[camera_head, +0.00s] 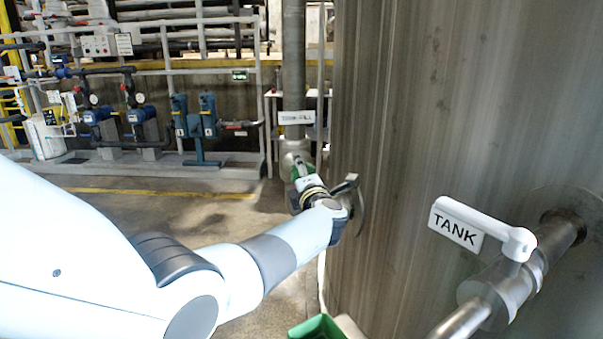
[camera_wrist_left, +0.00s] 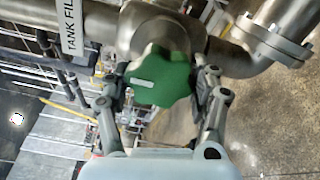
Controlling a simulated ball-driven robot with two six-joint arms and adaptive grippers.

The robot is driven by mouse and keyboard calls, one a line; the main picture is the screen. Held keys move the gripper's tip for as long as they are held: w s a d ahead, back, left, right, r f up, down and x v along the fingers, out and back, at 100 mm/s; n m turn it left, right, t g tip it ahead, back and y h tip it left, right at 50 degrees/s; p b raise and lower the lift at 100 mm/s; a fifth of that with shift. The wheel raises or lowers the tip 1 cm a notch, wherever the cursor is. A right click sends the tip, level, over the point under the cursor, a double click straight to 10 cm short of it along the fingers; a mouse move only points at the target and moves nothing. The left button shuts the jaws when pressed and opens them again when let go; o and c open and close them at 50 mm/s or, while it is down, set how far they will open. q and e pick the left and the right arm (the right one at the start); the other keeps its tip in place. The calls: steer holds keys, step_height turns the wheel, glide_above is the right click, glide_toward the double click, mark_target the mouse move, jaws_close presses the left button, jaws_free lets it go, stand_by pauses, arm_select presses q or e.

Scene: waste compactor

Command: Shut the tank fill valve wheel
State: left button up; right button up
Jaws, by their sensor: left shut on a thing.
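The tank fill valve wheel (camera_wrist_left: 158,80) is a green, lobed handwheel in the left wrist view, set on a grey metal pipe fitting (camera_wrist_left: 160,30). My left gripper (camera_wrist_left: 160,92) has one finger on each side of the wheel and is shut on it. A "TANK FILL" label (camera_wrist_left: 70,28) hangs on the pipe beside it. In the head view the green wheel (camera_head: 300,171) is partly hidden by my left gripper (camera_head: 302,180), below the white label (camera_head: 296,117) on the vertical pipe. My right gripper is not in view.
A large metal tank (camera_head: 430,110) stands right of the wheel. A white handle marked "TANK" (camera_head: 458,231) sits on a pipe at the right. A green-edged container (camera_head: 318,327) is at the bottom. Pumps and piping on a rack (camera_head: 150,120) stand behind open floor.

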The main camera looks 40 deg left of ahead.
arm_select(q)
steer(key=shift+f, duration=0.1)
stand_by(0.3)
steer(key=o, duration=1.2)
steer(key=shift+c, duration=0.2)
steer(key=shift+d, duration=0.15)
steer(key=v, duration=1.1)
steer(key=shift+s+d, duration=0.2)
steer(key=shift+s, duration=0.15)
